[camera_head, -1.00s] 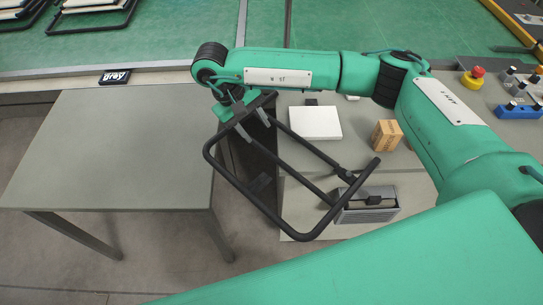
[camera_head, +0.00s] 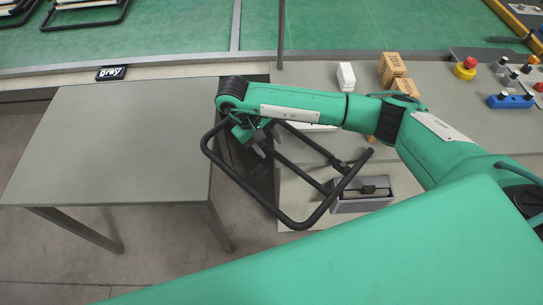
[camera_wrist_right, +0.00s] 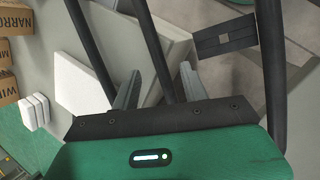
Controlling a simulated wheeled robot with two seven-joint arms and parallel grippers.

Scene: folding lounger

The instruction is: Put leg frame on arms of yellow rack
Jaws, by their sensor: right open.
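The black tubular leg frame (camera_head: 243,187) hangs tilted in the middle of the head view, over the gap beside the grey table. My right gripper (camera_head: 266,143) is at its upper bar. In the right wrist view the jaws of the right gripper (camera_wrist_right: 158,88) are apart, with a black bar of the leg frame (camera_wrist_right: 158,45) passing between them. I cannot tell whether either finger touches it. I cannot make out the yellow rack for certain; only a yellow strip (camera_head: 517,18) shows at the top right. My left gripper is out of view.
The grey table (camera_head: 120,140) on the left is mostly bare, with a black label block (camera_head: 111,73) behind it. Cartons (camera_head: 391,66), a white box (camera_head: 346,76), a grey metal box (camera_head: 362,205) and a red button (camera_head: 466,67) are around my right arm.

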